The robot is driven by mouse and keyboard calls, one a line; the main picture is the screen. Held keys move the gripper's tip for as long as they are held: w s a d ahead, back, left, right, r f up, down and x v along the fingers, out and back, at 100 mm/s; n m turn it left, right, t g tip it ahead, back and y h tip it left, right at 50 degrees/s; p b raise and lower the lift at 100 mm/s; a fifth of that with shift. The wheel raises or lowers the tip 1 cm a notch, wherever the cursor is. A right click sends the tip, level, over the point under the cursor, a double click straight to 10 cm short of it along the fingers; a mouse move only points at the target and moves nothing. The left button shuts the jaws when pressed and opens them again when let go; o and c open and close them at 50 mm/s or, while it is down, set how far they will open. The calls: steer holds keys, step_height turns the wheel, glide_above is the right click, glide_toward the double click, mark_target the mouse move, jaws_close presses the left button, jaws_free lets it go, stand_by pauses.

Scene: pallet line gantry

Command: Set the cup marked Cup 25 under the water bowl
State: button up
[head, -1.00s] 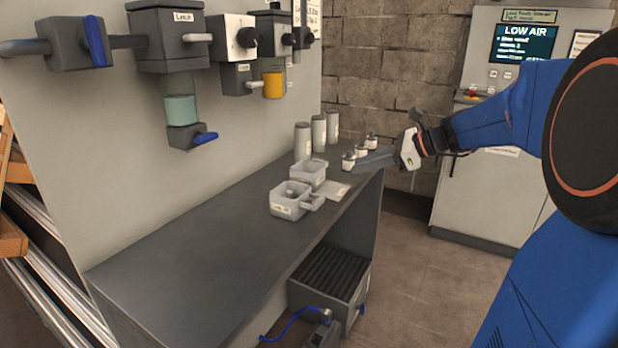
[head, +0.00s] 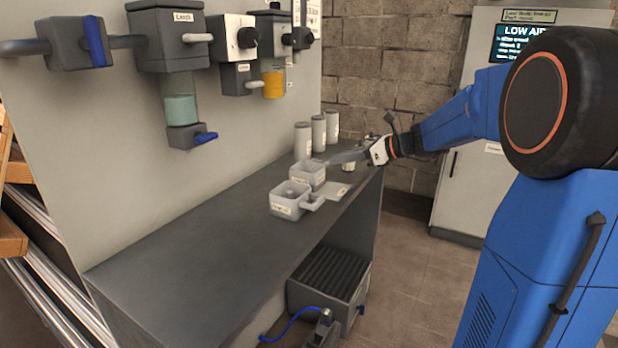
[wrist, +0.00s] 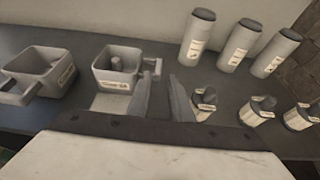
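Two grey square cups with side handles and small labels stand on the bench. The near cup (head: 289,207) also shows at the left of the wrist view (wrist: 27,84); the far cup (head: 307,178) also shows just left of my fingers in the wrist view (wrist: 118,82). I cannot read for certain which is Cup 25. My gripper (head: 338,158) is open and empty, beside the far cup with a small gap; its fingers (wrist: 161,88) stand apart. A bowl with teal liquid (head: 181,109) and one with yellow liquid (head: 273,86) hang on the wall panel; their labels are unclear.
Three tall grey canisters (head: 319,131) stand at the back of the bench. Several small labelled jars (wrist: 257,108) stand to the right of my fingers in the wrist view. A pale flat plate (head: 337,190) lies by the cups. The near bench top (head: 190,250) is clear.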

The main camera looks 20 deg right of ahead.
mark_target(325, 161)
steer(key=shift+x, duration=3.7)
steer(key=shift+s+a, duration=0.1)
steer(key=shift+a, duration=0.05)
jaws_close()
